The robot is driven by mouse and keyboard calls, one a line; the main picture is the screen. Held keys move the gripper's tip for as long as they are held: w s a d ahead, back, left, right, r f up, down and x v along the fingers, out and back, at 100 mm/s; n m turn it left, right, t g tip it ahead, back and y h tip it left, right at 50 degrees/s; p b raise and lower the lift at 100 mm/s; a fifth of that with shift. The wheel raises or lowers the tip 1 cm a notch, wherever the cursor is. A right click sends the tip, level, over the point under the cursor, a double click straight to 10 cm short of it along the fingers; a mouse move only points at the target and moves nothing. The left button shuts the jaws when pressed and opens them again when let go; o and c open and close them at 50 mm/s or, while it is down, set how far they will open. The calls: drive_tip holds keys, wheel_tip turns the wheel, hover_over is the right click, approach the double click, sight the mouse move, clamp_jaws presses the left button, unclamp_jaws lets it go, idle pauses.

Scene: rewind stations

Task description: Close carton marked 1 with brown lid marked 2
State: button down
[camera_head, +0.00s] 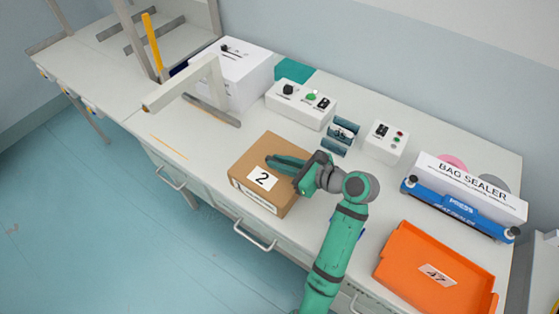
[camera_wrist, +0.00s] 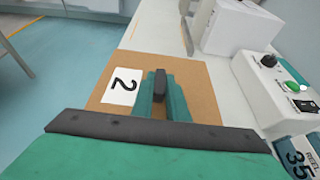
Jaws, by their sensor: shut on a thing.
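The brown lid marked 2 (camera_head: 267,146) lies level on top of the brown carton (camera_head: 285,208), with its edges roughly in line with the carton's sides. The lid also fills the middle of the wrist view (camera_wrist: 205,88). The carton has a white printed label on its front side, too small to read. My gripper (camera_head: 280,161) is over the lid, with its green fingers around a small dark piece at the lid's middle, which looks like a knob. It is shut on the lid. I cannot tell whether the lid is fully seated.
Behind are control boxes (camera_head: 300,106), (camera_head: 384,142), a blue-grey holder (camera_head: 341,136) and a white box (camera_head: 232,76). A blue and white bag sealer (camera_head: 465,195) and an orange tray (camera_head: 430,265) stand right. Bench left of the carton is clear.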

drive_tip(key=shift+f, duration=0.1)
drive_tip(key=c, duration=1.7)
unclamp_jaws()
drive_tip(key=shift+o, duration=0.2)
drive_tip(key=v, duration=1)
drive_tip(key=shift+s+d+r, duration=0.2)
drive_tip(key=shift+d+r, duration=0.05)
drive_tip(key=shift+d, duration=0.05)
